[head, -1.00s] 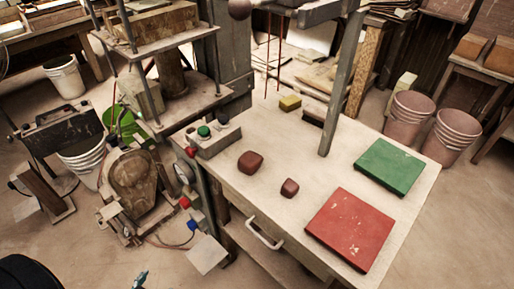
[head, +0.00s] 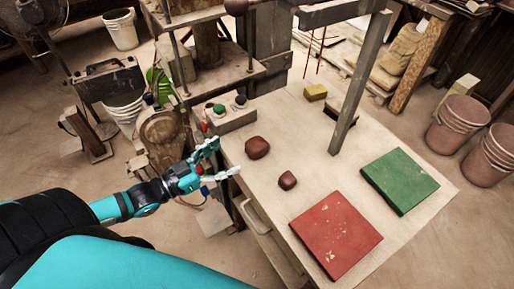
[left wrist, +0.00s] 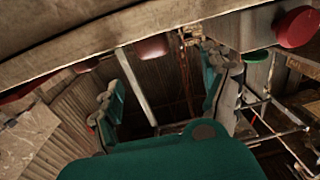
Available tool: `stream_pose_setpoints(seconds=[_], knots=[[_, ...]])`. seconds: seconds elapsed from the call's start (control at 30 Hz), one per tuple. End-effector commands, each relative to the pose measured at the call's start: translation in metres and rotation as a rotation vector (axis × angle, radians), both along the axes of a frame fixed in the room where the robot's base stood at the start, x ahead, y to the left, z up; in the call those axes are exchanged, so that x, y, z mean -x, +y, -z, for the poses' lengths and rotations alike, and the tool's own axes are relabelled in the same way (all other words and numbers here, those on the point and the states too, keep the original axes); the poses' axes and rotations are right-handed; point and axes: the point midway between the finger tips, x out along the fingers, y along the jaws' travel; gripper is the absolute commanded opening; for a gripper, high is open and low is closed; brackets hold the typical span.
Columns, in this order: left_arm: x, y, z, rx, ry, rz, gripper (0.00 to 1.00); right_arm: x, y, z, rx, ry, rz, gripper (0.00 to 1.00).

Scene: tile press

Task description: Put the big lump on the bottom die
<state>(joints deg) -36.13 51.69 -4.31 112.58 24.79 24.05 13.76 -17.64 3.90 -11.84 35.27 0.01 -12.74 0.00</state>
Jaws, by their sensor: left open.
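The big lump (head: 257,148) is a dark red-brown block of clay on the worktable, near its left edge. A smaller lump (head: 287,180) lies in front of it, to the right. My left gripper (head: 222,160) is open and empty at the table's left edge, left of the big lump and apart from it. In the left wrist view its two fingers (left wrist: 168,88) are spread with nothing between them. The press (head: 215,82) stands behind, at the upper middle; I cannot clearly make out its bottom die. My right gripper is not in view.
A red slab (head: 335,235) and a green slab (head: 400,180) lie on the table's right part. A button box (head: 229,119) sits at the back left. A yellow block (head: 316,92) and an upright post (head: 357,85) are farther back.

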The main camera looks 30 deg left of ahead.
Motion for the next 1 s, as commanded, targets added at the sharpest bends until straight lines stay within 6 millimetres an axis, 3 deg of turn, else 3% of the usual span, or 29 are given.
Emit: stream_pose_setpoints(seconds=[0.2, 0.47, 0.73, 1.0], knots=[[-0.034, -0.017, -0.001, 0.001, -0.003, -0.002, 0.81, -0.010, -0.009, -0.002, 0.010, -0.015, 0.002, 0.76], [-0.049, -0.027, -0.002, 0.001, -0.002, -0.001, 0.81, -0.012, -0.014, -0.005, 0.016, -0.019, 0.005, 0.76], [-0.080, -0.050, -0.002, -0.002, -0.002, -0.002, 0.81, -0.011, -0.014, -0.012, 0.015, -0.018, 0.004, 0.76], [-0.086, -0.054, 0.000, -0.002, 0.001, -0.001, 0.81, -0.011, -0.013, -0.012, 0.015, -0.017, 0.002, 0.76]])
